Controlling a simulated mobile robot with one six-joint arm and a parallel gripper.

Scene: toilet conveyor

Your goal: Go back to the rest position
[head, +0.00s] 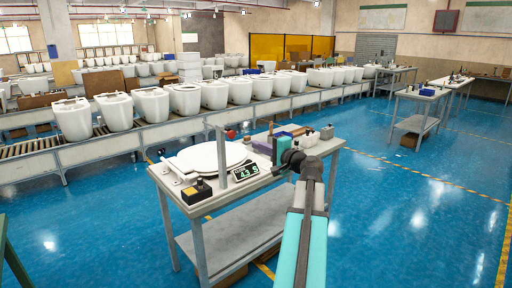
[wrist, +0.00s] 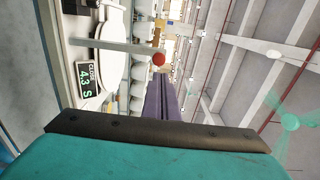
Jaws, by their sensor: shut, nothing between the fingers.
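My arm reaches up from the bottom of the head view, and my gripper (head: 260,146) is above the right part of a grey workbench (head: 240,230), pointing left. Its purple fingers (wrist: 158,98) lie together in the wrist view, shut and empty. A white toilet seat with its lid (head: 212,158) lies flat on the bench, left of my gripper. A small display (head: 246,172) reading 4.3 S stands at the bench's front edge; it also shows in the wrist view (wrist: 87,80).
A black and yellow box (head: 197,192) sits at the bench's front left corner. Small items and white containers (head: 326,132) stand at its right end. A conveyor (head: 100,148) with several white toilets runs behind. Blue floor (head: 400,220) is clear to the right.

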